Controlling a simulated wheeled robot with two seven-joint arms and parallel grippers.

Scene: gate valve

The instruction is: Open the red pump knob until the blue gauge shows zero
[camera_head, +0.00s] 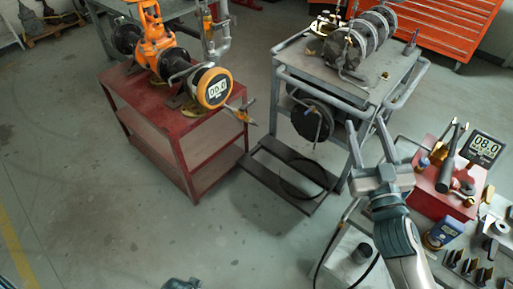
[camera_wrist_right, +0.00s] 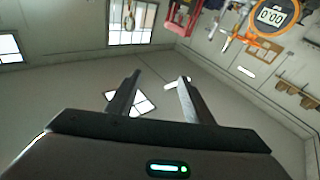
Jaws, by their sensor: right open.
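A red pump box (camera_head: 428,192) stands on the bench at the right in the head view, with black handle-like parts on top. I cannot tell its knob apart from these. A dark display reading 08.0 (camera_head: 484,147) stands behind it. A small blue device (camera_head: 444,232) with a pale face sits in front; its reading is too small to tell. My right gripper (camera_head: 367,127) is open and empty, left of the red pump and apart from it. The right wrist view shows its two spread fingers (camera_wrist_right: 157,88) with nothing between them. My left gripper is not in view.
A grey trolley (camera_head: 300,68) holds pipework. An orange tool cabinet (camera_head: 450,25) stands behind. Floor at left is clear.

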